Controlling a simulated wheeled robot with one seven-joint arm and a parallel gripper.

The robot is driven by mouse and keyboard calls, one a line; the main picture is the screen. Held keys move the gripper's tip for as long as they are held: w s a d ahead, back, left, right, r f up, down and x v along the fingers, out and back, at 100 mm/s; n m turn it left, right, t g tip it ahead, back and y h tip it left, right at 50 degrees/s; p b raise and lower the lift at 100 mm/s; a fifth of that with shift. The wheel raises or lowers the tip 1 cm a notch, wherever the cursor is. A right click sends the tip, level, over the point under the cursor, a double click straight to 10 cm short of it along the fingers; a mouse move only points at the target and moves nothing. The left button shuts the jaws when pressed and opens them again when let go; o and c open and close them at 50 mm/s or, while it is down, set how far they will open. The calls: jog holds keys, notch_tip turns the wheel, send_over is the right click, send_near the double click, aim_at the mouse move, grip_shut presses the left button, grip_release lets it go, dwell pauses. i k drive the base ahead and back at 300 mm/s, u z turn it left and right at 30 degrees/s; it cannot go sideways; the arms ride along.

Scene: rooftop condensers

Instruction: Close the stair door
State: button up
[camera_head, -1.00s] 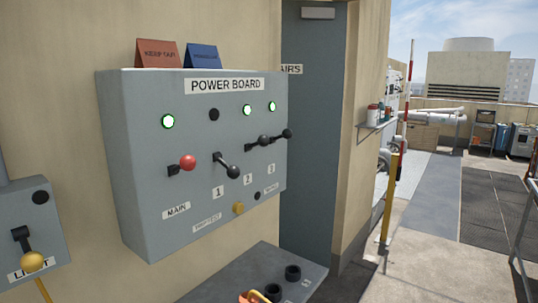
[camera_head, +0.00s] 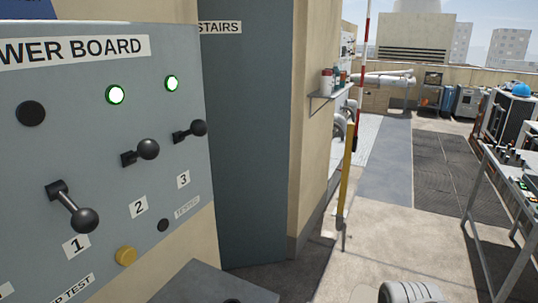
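The stair door is a tall grey-blue panel (camera_head: 250,140) in the camera_head view, just right of the power board. A white sign reading STAIRS (camera_head: 220,27) shows at its upper left, partly cut off by the board. The door's top is out of frame and its left part is hidden behind the board. No handle shows, and I cannot tell whether it is ajar or shut.
The grey power board (camera_head: 110,150) with levers fills the near left. A low grey box (camera_head: 215,285) stands below it. A yellow post (camera_head: 346,175) and a small shelf (camera_head: 325,98) are beyond the door. A metal table (camera_head: 500,180) stands right. The middle floor is open.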

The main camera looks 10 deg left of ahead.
aim_at(247, 45)
jog(key=i, duration=3.45)
jog(key=u, duration=4.4)
jog(key=i, duration=0.5)
jog(key=u, duration=0.05)
